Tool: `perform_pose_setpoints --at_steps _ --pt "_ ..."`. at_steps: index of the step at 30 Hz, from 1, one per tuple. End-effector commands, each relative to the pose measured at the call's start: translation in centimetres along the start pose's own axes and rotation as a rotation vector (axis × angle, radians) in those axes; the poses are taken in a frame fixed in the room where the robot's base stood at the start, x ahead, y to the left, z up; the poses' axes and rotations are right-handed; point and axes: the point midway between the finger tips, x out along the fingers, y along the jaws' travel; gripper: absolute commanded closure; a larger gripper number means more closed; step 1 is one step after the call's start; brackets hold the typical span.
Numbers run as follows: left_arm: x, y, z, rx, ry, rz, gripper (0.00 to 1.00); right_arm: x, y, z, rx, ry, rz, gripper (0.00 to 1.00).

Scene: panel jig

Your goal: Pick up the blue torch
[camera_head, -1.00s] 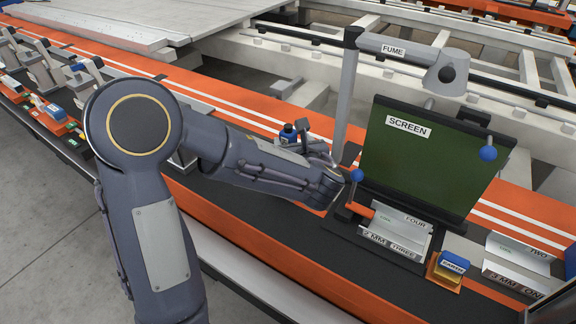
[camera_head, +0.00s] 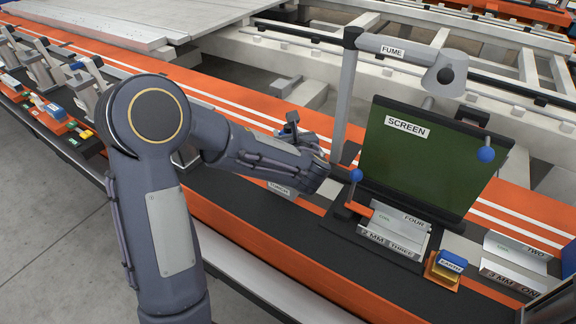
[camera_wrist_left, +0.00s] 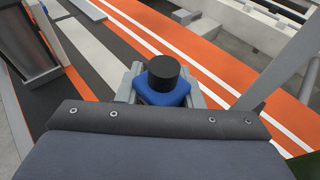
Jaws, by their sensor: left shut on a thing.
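The blue torch (camera_wrist_left: 163,86), a blue body with a round black cap, sits between the two grey fingers of my left gripper (camera_wrist_left: 165,92) in the left wrist view. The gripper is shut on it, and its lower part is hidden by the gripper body. In the head view my left gripper (camera_head: 292,127) is over the bench, left of the fume post, and the torch is mostly hidden there by my own arm. A plate labelled TORCH (camera_head: 279,188) shows on the bench below my forearm. My right gripper is not in view.
A dark green SCREEN panel (camera_head: 425,158) and the FUME post (camera_head: 345,100) stand right of my left gripper. Labelled metal pieces (camera_head: 398,228) and a blue block in an orange holder (camera_head: 450,262) lie in front. Several clamps (camera_head: 40,65) line the bench at left.

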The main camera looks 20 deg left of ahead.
Motion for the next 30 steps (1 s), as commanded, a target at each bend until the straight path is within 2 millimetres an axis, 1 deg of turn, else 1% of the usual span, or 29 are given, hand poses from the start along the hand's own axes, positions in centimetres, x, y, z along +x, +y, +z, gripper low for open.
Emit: perform_pose_setpoints --at_steps 5,8,11,18,21,24,30 --pt "0.0 0.0 0.1 -0.001 -0.002 0.000 0.90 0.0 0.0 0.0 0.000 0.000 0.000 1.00" --pt "-0.2 0.0 0.6 -0.002 -0.004 0.000 0.90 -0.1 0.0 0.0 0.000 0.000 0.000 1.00" --pt "-0.6 0.0 1.9 -0.004 -0.005 0.000 0.90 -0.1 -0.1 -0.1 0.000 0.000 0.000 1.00" --pt "-2.0 -0.1 6.7 -0.006 -0.006 -0.002 0.90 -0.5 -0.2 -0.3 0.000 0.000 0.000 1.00" --pt "-2.5 0.0 8.2 -0.004 -0.005 -0.001 0.90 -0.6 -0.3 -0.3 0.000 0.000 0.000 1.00" --pt "-2.9 0.0 9.3 -0.003 -0.004 -0.001 0.90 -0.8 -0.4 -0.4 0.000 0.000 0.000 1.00" --pt "-3.3 0.0 10.8 -0.001 -0.001 -0.001 0.90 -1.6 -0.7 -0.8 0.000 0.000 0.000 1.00"
